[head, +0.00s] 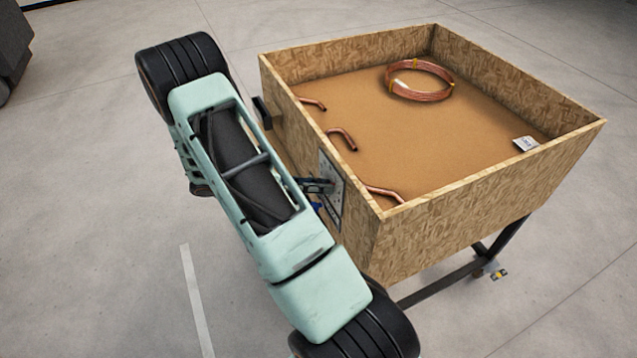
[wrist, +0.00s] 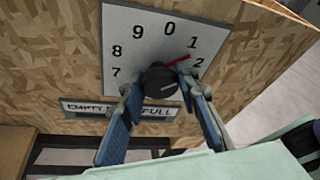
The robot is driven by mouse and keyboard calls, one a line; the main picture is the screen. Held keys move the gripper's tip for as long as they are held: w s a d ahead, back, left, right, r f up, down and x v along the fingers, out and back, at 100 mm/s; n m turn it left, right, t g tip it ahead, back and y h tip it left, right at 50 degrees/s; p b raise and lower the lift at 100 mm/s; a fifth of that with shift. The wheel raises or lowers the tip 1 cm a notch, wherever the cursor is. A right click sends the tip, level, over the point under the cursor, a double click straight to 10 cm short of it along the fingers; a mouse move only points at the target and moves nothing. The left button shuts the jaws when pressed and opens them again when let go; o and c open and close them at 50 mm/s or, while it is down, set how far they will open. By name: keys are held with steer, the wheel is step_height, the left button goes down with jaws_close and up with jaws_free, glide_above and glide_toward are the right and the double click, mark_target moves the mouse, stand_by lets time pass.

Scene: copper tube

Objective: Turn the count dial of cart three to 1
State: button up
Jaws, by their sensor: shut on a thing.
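The count dial's black knob (wrist: 160,83) sits on a white number plate (wrist: 150,45) on the cart's board side. Its red pointer (wrist: 180,61) points up and right, between the 1 and the 2. My gripper (wrist: 161,86) is shut on the knob, one blue-grey finger on each side. The fingers hide the plate's lower numbers. In the head view, the plate (head: 331,192) is on the left side of the cart (head: 440,240), with my gripper (head: 325,187) at it. No cart number is readable.
An EMPTY/FULL strip (wrist: 85,107) is below the dial, partly behind my fingers. In the cart lie a copper coil (head: 420,81), several bent copper pieces (head: 342,139) and a small white label (head: 525,143). A dark handle (head: 262,112) juts from the cart's side. The floor around is clear.

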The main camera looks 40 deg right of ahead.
steer(key=shift+n+g, duration=0.5)
steer(key=shift+n, duration=0.3)
steer(key=o, duration=1.2)
steer(key=shift+c, duration=0.2)
steer(key=v, duration=1.2)
steer(key=shift+f, duration=0.2)
